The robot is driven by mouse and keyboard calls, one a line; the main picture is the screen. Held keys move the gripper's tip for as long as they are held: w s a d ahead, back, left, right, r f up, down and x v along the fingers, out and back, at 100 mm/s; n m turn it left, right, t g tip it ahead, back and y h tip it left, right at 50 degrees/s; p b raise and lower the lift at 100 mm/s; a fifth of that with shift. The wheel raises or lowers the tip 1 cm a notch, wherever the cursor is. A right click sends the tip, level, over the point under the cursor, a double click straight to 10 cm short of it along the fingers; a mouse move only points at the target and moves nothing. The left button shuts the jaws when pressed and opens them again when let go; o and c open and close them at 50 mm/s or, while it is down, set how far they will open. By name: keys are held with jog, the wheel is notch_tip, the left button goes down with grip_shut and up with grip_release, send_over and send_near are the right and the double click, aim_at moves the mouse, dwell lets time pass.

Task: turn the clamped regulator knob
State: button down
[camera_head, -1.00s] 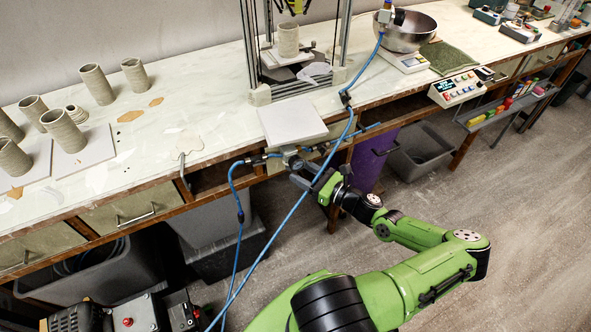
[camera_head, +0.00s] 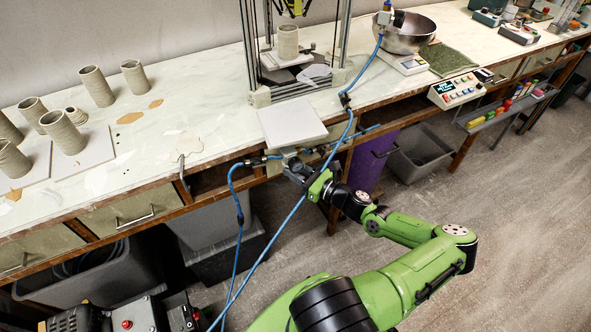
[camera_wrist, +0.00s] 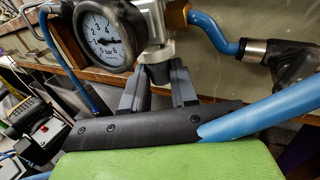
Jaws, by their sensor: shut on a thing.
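The regulator (camera_head: 291,154) is fixed at the front edge of the bench, with blue hoses on both sides. In the wrist view its metal body (camera_wrist: 150,22) stands behind a round white gauge (camera_wrist: 105,38) with a dark needle. The knob (camera_wrist: 157,73) sits under the body and is largely hidden by the fingers. My gripper (camera_wrist: 158,78) is shut on the knob, one grey finger on each side of it. In the head view my gripper (camera_head: 303,172) reaches the regulator from the lower right.
A blue hose (camera_head: 300,205) crosses close in front of my gripper and shows beside it in the wrist view (camera_wrist: 260,110). A grey slab (camera_head: 291,121) lies on the bench above the regulator.

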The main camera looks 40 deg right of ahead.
jog(key=shift+r+p, duration=0.1)
jog(key=shift+p, duration=0.5)
jog(key=c, duration=0.9)
grip_release()
jog(key=s, duration=0.5)
jog(key=s+d, duration=0.1)
jog(key=s, duration=0.4)
jog(key=s+d+p, duration=0.1)
jog(key=s, duration=0.4)
jog(key=shift+s+d, duration=0.15)
jog(key=shift+s, duration=0.2)
